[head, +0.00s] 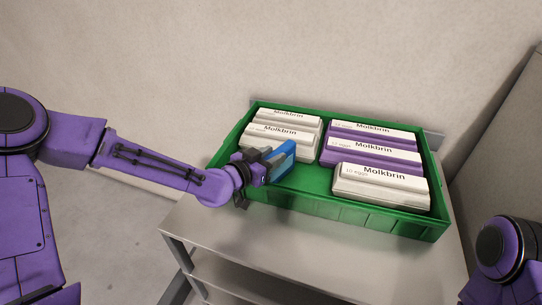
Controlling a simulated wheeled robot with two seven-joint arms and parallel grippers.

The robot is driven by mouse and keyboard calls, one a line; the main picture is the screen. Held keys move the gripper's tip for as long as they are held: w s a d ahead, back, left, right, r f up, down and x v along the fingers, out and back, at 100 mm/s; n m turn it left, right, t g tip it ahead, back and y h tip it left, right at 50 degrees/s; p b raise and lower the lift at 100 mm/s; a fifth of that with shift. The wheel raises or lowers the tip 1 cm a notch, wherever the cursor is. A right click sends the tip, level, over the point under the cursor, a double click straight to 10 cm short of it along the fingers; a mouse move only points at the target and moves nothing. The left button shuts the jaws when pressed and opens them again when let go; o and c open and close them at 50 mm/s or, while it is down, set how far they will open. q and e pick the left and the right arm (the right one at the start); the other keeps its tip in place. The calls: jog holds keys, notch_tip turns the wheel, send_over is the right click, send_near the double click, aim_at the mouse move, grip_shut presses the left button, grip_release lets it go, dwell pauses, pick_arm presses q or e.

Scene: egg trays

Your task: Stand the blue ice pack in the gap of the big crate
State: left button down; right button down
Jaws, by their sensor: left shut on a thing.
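The blue ice pack (284,160) is a flat slab, held tilted over the left front part of the green crate (332,205). My left gripper (266,164) is shut on its left side. The crate holds white egg boxes (278,136) at the left, purple egg boxes (375,150) at the right and a white egg box (380,186) at the front right. A bare strip of crate floor (318,178) shows between the left and right boxes and at the front. Whether the pack touches the crate is unclear. My right gripper is out of view; only part of that arm shows at lower right.
The crate stands on a grey shelf unit (230,234) against a pale wall (300,50). The shelf top is bare in front of the crate. A grey panel (505,150) rises close to the right of the shelf.

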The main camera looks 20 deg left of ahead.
pick_arm(q)
jog(key=c, duration=0.7)
grip_release()
jog(key=shift+f, duration=0.1)
jog(key=shift+s+a+r+p, duration=0.15)
jog(key=shift+s+r+p, duration=0.1)
jog(key=shift+r+p, duration=0.2)
jog(key=p+v, duration=0.5)
jog(key=v, duration=0.6)
jog(key=shift+s+f, duration=0.15)
jog(key=shift+s, duration=0.05)
